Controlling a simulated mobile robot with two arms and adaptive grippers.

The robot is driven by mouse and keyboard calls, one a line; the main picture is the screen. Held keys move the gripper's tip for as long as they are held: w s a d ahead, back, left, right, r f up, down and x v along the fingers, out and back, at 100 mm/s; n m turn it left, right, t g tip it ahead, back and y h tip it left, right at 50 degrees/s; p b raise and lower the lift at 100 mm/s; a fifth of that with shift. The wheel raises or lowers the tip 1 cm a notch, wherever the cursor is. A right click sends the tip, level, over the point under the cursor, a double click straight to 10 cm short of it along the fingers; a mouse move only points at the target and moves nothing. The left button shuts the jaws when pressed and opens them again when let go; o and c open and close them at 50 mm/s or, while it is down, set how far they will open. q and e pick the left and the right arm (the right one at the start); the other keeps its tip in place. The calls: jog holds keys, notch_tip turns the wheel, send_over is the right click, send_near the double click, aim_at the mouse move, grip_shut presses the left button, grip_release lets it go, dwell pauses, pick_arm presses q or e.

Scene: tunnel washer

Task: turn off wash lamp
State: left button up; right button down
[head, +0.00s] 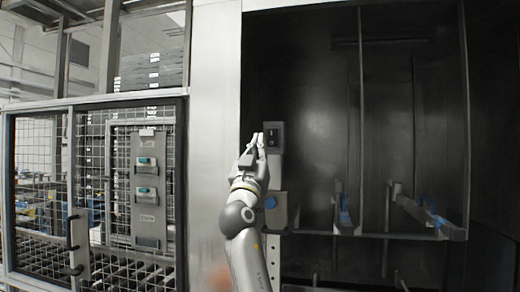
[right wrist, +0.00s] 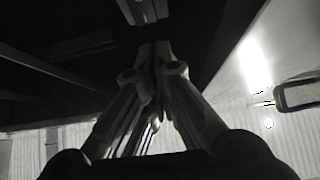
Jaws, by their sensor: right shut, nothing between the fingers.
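A small dark switch box (head: 273,137) with a rocker switch on its face is mounted at the left edge of the dark washer opening in the head view. I take it to be the wash lamp switch; its position is too small to read. My right gripper (head: 256,142) is shut and empty, pointing up just left of the box. I cannot tell whether it touches it. In the right wrist view my right gripper (right wrist: 155,50) shows with its fingers together. My left gripper is not in view. No lit lamp shows in the opening.
The dark washer opening (head: 330,100) holds vertical bars and horizontal rails (head: 425,213) with blue parts on the right. A steel post (head: 214,110) stands left of the switch. A mesh door (head: 40,190) and a panel with labelled boxes (head: 148,190) are farther left.

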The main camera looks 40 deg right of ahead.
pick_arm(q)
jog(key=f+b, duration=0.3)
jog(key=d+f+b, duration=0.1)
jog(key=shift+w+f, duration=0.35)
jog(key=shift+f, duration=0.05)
pick_arm(e)
notch_tip(320, 180, down, 8)
jog(key=s+a, duration=0.1)
jog(key=s, duration=0.1)
jog(key=shift+s, duration=0.2)
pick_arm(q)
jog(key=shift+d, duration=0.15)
pick_arm(e)
jog(key=shift+a+r, duration=0.15)
